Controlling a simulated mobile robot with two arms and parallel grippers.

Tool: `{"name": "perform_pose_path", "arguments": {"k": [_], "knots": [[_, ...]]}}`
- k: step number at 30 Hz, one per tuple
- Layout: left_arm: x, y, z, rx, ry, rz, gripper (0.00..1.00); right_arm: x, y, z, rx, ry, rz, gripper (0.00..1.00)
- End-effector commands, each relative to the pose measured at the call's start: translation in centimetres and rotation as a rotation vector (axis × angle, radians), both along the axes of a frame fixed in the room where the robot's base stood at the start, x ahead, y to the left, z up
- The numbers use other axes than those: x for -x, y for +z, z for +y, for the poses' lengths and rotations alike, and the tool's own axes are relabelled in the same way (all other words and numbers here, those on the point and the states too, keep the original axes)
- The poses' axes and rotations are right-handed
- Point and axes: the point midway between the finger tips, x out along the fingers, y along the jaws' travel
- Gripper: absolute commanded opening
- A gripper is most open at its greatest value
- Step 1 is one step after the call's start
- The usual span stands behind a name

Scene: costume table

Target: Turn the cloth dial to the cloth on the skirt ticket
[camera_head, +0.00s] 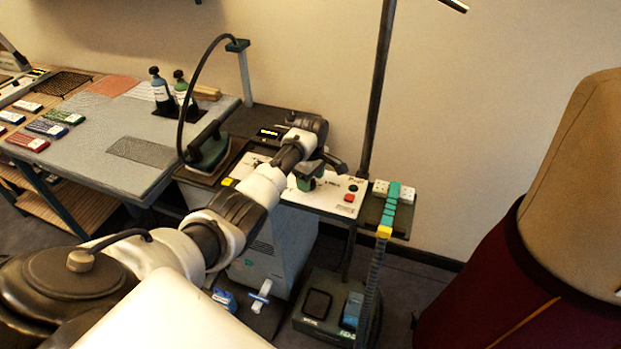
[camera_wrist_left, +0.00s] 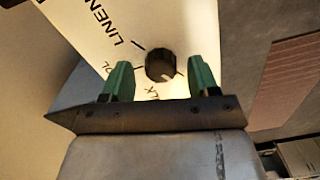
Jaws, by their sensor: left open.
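The cloth dial, a dark round knob (camera_wrist_left: 160,65), sits on a white panel (camera_wrist_left: 95,30) in the left wrist view. Printed around it are LINEN and two partly hidden words ending in OL and LK; tick marks show beside the knob. My left gripper (camera_head: 309,176) is over the white control panel (camera_head: 334,199) in the head view, hiding the dial there. Its green fingers are open, one on each side of the knob, with gaps showing. I cannot make out a skirt ticket. My right gripper is not in view.
A red button (camera_head: 349,198) is on the panel near my left gripper. An iron (camera_head: 209,150) stands left of it.

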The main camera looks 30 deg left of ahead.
Motion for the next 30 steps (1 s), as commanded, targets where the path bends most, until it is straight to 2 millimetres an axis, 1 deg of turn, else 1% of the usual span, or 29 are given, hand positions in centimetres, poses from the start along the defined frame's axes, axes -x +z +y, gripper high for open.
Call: {"name": "perform_pose_path", "arguments": {"k": [4,11,18,20,21,30], "knots": [[0.01,-0.60,0.00,0.000,0.000,0.000,0.60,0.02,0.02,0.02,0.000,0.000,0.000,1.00],[0.01,-0.63,0.01,0.000,0.000,-0.001,0.60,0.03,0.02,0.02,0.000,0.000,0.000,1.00],[0.01,-0.61,0.01,-0.001,0.000,0.000,0.23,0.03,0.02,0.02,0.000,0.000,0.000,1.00],[0.01,-0.61,0.01,0.000,0.000,0.000,0.14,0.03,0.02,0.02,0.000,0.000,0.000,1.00],[0.01,-0.60,0.01,0.000,0.000,0.000,0.11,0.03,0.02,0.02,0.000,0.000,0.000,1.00],[0.01,-0.50,0.03,0.000,-0.045,0.000,0.11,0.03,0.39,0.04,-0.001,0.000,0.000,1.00]]}}
